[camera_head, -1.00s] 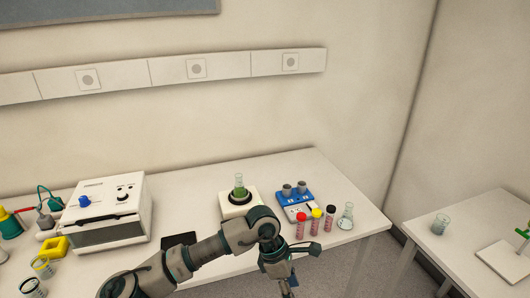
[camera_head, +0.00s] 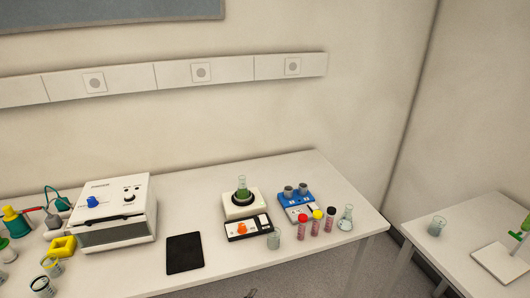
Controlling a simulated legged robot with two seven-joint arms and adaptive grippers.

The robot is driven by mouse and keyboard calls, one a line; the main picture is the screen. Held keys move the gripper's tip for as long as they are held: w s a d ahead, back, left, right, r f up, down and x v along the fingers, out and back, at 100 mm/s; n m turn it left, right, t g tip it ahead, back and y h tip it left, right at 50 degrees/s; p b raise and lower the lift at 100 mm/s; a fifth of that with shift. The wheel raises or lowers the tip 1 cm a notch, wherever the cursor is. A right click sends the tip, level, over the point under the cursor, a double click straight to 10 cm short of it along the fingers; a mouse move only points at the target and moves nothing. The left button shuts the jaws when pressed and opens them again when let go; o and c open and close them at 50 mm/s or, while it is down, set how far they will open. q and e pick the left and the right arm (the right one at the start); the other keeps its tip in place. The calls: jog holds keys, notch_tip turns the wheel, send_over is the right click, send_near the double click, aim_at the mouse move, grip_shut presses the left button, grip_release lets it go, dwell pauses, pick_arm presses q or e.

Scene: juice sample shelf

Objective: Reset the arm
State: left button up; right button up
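Only a small dark tip (camera_head: 250,294) shows at the bottom edge of the head view. It looks like the end of my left gripper, but too little shows to tell open from shut. It is below the front edge of the table, apart from everything on it. My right gripper is not in view. The white table (camera_head: 170,285) stands clear of my arms. On it a flask with green liquid (camera_head: 242,191) stands on a white stirrer-like device (camera_head: 240,207).
A white box device (camera_head: 115,213) and a black pad (camera_head: 184,253) are at left and centre. An empty beaker (camera_head: 274,238), several capped tubes (camera_head: 316,222), a small flask (camera_head: 346,218) and a blue device (camera_head: 297,203) stand at right. A side table (camera_head: 450,258) is far right.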

pick_arm(q)
jog(key=s+a+f+n+g+y, duration=0.3)
jog(key=s+a+f+n, duration=0.15)
jog(key=s+f, duration=0.4)
jog(key=s+a+f+n+g+y, duration=0.3)
jog(key=s+a+f, duration=0.3)
jog(key=f, duration=0.6)
jog(key=s+a+f+n+g, duration=0.2)
jog(key=s+f, duration=0.4)
jog(key=s, duration=0.7)
jog(key=s+a+f+n+g+y+p, duration=0.1)
jog(key=s+a+f+g, duration=0.4)
jog(key=s, duration=0.8)
jog(key=shift+s+a+f+n+g, duration=0.3)
jog(key=shift+s+a+f+n, duration=0.1)
jog(key=shift+n, duration=0.25)
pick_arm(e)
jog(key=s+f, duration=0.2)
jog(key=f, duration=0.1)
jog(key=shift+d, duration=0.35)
pick_arm(q)
jog(key=shift+d, duration=0.1)
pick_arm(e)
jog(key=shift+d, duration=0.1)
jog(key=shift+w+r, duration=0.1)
